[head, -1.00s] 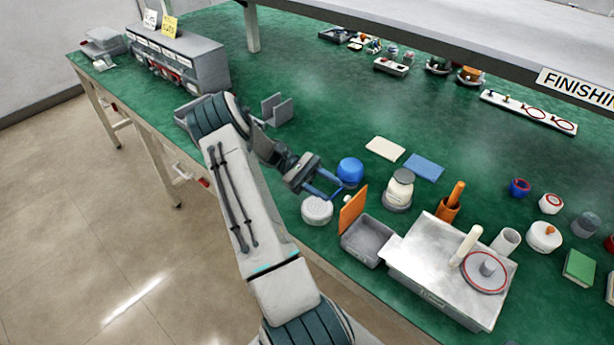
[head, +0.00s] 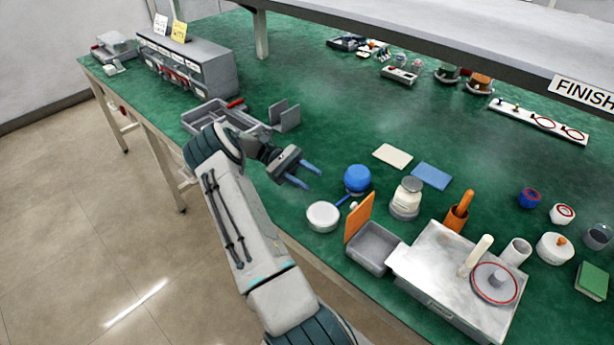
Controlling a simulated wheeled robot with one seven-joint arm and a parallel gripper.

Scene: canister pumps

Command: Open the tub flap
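The grey open tub (head: 372,262) sits near the table's front edge. Its orange flap (head: 358,217) stands up, steeply tilted, along the tub's left side, and the tub's inside shows from above. My gripper (head: 312,177) is open and empty, with its two blue fingers apart. It is up and to the left of the flap, clear of it, over the green table.
A white round container (head: 323,217) and a blue ball-like item (head: 357,179) lie between my gripper and the tub. A white-lidded jar (head: 406,198) stands behind the tub. A metal stand (head: 440,268) adjoins the tub on the right.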

